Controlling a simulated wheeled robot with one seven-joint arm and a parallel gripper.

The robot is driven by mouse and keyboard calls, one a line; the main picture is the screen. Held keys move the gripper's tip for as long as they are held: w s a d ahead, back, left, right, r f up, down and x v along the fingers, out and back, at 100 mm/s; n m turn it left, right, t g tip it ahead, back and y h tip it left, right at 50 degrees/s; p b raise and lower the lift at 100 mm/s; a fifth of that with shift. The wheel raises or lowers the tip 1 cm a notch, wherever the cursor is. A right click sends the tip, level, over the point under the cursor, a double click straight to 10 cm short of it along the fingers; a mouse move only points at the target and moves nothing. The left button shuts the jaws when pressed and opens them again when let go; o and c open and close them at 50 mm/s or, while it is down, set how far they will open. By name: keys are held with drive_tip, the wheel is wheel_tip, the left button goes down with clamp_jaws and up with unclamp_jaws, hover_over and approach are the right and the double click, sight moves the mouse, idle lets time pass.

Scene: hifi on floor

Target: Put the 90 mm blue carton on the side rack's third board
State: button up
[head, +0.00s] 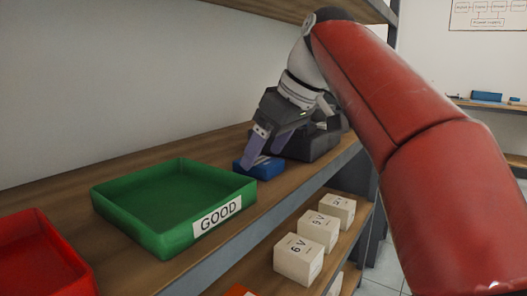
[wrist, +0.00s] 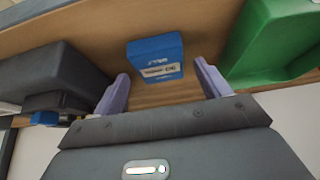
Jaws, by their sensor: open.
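A blue carton (head: 259,165) with a white label lies on the wooden board beside the green tray. It also shows in the wrist view (wrist: 155,58), ahead of and between my fingers. My gripper (head: 265,158) is open with its purple fingertips at the carton in the head view. In the wrist view my gripper (wrist: 161,88) has a finger to each side, and the carton appears apart from both. In the head view the fingers hide part of the carton. I cannot tell which shelf is the side rack; another rack board (head: 490,103) shows at the far right.
The green tray (head: 160,236) marked GOOD stands left of the carton, with a red tray (head: 40,262) further left. A dark grey box (head: 318,143) stands close on the right. White boxes (head: 298,258) sit on the board below. An upper board (head: 290,10) hangs overhead.

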drive_tip(key=p+v, duration=0.3)
drive_tip(key=v, duration=0.7)
drive_tip(key=shift+r+p, duration=0.25)
drive_tip(key=shift+p, duration=0.1)
drive_tip(key=shift+d, duration=0.15)
